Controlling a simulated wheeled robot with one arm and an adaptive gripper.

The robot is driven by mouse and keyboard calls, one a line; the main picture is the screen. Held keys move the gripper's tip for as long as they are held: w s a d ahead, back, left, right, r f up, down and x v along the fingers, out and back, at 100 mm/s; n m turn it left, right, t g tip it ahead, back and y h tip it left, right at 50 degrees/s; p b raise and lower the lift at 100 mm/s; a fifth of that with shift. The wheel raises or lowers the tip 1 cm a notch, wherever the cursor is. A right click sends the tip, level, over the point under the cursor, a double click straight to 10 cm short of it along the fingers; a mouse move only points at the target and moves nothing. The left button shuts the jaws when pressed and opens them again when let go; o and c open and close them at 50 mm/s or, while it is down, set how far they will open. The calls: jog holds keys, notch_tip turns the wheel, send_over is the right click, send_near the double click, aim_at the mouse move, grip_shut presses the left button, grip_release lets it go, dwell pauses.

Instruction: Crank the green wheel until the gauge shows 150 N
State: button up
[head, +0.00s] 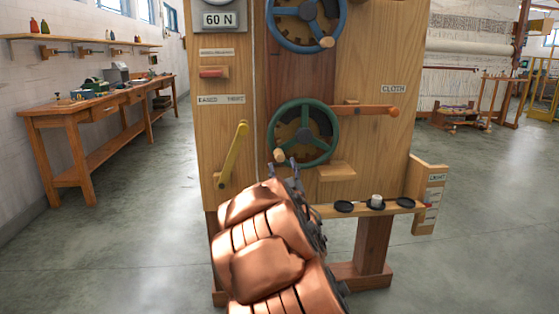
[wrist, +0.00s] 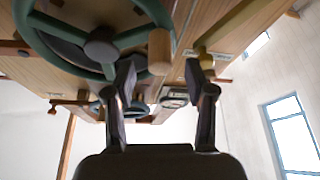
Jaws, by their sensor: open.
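The green wheel (head: 304,133) is on the lower part of the wooden panel. Its wooden crank knob (head: 280,156) is at the lower left of the rim. The gauge (head: 218,19) at the upper left of the panel reads 60 N. My gripper (head: 288,166) is open, just below the knob in the head view. In the wrist view, the wheel (wrist: 100,46) is at the upper left, and the knob (wrist: 159,51) shows between the lines of the two open fingers (wrist: 164,78), near their tips. I cannot tell whether they touch it.
A yellow lever (head: 234,153) is left of the wheel; in the wrist view it (wrist: 235,25) passes near the right fingertip. A blue wheel (head: 306,20) is above. An orange lever (head: 370,110) is to the right. A small shelf (head: 410,207) with dark discs juts out below.

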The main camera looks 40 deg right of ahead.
aim_at(281, 162)
jog(key=shift+b+x, duration=0.6)
jog(key=shift+x, duration=2.05)
jog(key=shift+c, duration=0.4)
grip_shut()
